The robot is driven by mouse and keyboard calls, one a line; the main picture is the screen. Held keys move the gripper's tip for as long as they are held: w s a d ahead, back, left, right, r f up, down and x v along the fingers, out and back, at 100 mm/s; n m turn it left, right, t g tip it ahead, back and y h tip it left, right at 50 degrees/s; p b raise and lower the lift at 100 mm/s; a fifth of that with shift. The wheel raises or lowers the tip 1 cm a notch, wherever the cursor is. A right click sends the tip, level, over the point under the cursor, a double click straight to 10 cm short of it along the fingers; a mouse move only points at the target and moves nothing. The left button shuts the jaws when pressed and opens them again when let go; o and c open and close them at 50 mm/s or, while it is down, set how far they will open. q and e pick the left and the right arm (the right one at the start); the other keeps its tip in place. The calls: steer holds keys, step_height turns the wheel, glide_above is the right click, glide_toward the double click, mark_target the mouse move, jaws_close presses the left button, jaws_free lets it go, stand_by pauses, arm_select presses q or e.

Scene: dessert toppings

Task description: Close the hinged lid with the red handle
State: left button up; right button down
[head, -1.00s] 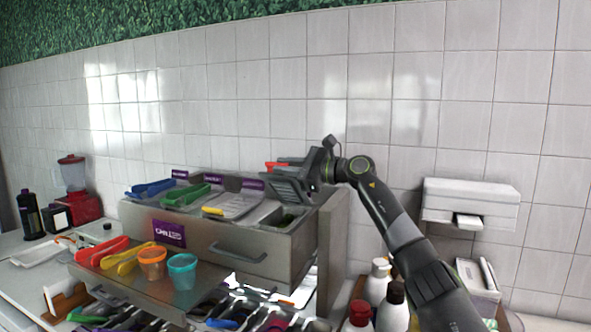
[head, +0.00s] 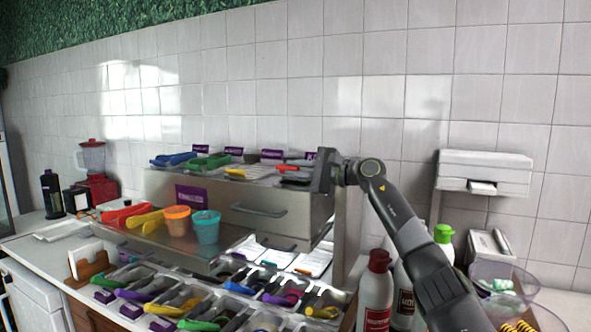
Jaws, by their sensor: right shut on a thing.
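The lid with the red handle (head: 290,168) is the rightmost lid on top of the steel topping unit (head: 290,212). It is seen almost edge-on and looks close to level with the neighbouring lids. I cannot tell whether it is fully flush. My right gripper (head: 318,172) is at the right end of this lid, shut at the red handle. The fingertips and their contact are largely hidden by the gripper body. My left gripper is not in view.
Lids with yellow (head: 235,172), green (head: 208,162) and blue (head: 174,159) handles lie to the left. Orange (head: 177,222) and teal (head: 206,227) cups stand on the front shelf. Bottles (head: 376,290) stand below my right arm. Topping bins fill the lower front.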

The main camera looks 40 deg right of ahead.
stand_by(0.4)
steer(key=c, duration=1.4)
jaws_free()
steer(key=shift+d+f, duration=0.15)
step_height(320, 180, up, 10)
steer(key=shift+r, duration=0.1)
